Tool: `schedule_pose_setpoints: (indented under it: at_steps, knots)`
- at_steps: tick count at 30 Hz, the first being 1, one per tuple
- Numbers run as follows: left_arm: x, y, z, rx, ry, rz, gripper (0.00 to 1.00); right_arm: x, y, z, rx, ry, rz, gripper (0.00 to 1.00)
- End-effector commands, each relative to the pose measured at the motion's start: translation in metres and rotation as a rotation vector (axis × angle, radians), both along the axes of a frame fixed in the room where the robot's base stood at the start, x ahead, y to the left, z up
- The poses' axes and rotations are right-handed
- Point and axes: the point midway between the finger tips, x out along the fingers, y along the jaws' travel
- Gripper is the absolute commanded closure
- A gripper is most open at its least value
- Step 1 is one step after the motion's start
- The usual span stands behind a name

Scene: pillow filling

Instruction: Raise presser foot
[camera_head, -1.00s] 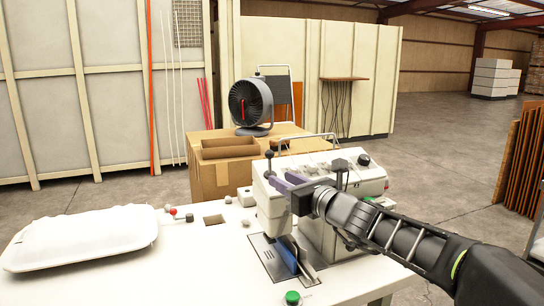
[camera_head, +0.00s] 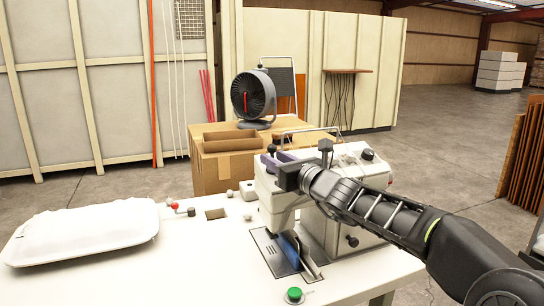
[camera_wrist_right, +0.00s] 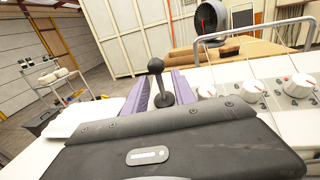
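The white sewing machine (camera_head: 345,232) stands on the white table. A black ball-topped lever (camera_wrist_right: 156,66) rises from its head; its knob also shows in the head view (camera_head: 271,148). My right gripper (camera_head: 274,159) is at the top left of the machine head. In the wrist view, its purple fingers (camera_wrist_right: 160,90) stand on either side of the lever's lower part, with a gap between them. Contact with the lever cannot be made out. The presser foot is not clearly visible; a blue part (camera_head: 289,249) shows over the dark plate. My left gripper is out of view.
A white pillow (camera_head: 85,232) lies at the table's left. A red-knobbed lever (camera_head: 176,207) and a green button (camera_head: 294,295) are on the table. A cardboard box (camera_head: 210,173) with a fan (camera_head: 253,97) stands behind. White dials (camera_wrist_right: 298,85) line the machine's top.

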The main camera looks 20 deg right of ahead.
Motion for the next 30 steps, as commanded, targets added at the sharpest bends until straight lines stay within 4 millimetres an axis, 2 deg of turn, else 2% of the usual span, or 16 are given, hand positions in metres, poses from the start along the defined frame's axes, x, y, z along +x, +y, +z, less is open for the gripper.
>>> schedule_pose_setpoints:
  at_steps: [3, 6, 14, 25, 30]
  knots:
    - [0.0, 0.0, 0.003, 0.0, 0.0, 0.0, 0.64, 0.014, 0.002, 0.001, 0.002, -0.001, 0.001, 0.68]
    - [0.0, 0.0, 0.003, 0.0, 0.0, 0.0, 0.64, 0.019, 0.002, 0.0, 0.001, 0.0, 0.0, 0.68]
    - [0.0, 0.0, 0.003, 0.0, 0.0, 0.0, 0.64, 0.019, 0.003, 0.0, 0.0, -0.001, 0.0, 0.68]
    - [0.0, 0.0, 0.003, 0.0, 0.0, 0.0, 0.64, 0.019, 0.003, 0.001, 0.0, -0.001, 0.0, 0.99]
    - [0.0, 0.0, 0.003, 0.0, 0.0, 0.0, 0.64, 0.019, 0.003, 0.001, 0.0, -0.003, 0.0, 1.0]
